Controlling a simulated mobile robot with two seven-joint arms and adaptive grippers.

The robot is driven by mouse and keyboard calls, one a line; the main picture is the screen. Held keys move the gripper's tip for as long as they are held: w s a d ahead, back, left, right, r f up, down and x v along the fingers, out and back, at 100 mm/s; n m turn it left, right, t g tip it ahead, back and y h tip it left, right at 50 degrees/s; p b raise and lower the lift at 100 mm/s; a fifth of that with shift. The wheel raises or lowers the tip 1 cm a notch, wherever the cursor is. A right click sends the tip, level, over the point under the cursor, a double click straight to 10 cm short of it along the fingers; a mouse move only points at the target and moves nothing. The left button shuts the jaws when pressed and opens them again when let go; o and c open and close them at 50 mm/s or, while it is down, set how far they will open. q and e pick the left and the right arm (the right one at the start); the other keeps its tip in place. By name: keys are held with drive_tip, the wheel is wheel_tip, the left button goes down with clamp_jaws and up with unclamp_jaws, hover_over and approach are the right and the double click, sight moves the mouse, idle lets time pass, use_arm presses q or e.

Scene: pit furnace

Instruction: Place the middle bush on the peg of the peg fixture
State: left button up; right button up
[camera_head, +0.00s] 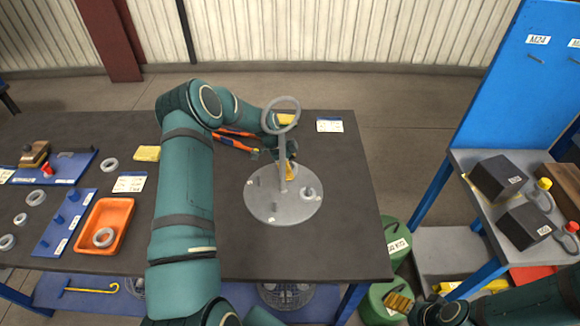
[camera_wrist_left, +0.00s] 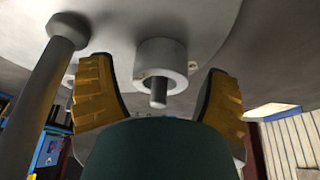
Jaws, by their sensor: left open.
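A round grey plate with pegs (camera_head: 268,207), which I take as the peg fixture, stands on the dark table. A tall post with a ring handle (camera_head: 282,118) rises from it. A short grey bush (camera_head: 308,194) sits around a peg on the right of the plate. In the left wrist view this bush (camera_wrist_left: 160,62) shows with the peg's tip (camera_wrist_left: 158,95) sticking out of it. My left gripper (camera_wrist_left: 160,98) is open, its yellow fingers either side of the bush and apart from it.
The post (camera_wrist_left: 45,95) stands close beside my left fingers. Several loose rings and an orange tray (camera_head: 122,217) holding a ring (camera_head: 104,237) lie at the left, near a blue board with pegs (camera_head: 52,240). Orange-handled tongs (camera_head: 232,141) lie behind the plate. Green drums (camera_head: 392,247) stand right of the table.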

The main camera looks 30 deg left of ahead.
use_arm(q)
drive_tip(key=v, duration=1.2)
drive_tip(key=shift+s, duration=0.1)
